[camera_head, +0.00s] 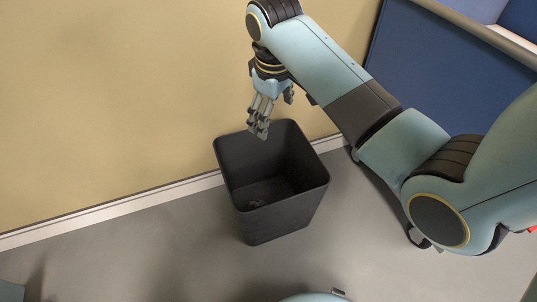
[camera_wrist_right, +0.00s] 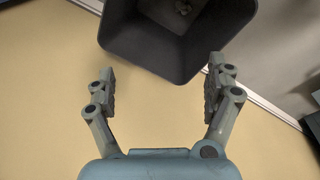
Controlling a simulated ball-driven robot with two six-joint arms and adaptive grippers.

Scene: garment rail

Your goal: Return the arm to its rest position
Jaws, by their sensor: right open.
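My right gripper (camera_head: 262,118) hangs over the back left rim of a dark open bin. It also shows in the right wrist view (camera_wrist_right: 160,88), with its two fingers wide apart and nothing between them. My right arm comes in from the right side and bends down towards the bin. My left gripper does not show in either view.
The dark bin (camera_head: 272,220) stands on the grey floor close to the yellow wall (camera_head: 110,90). Something small and grey lies at its bottom (camera_wrist_right: 184,8). A blue panel (camera_head: 440,75) stands at the upper right. The floor left of the bin (camera_head: 150,240) is clear.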

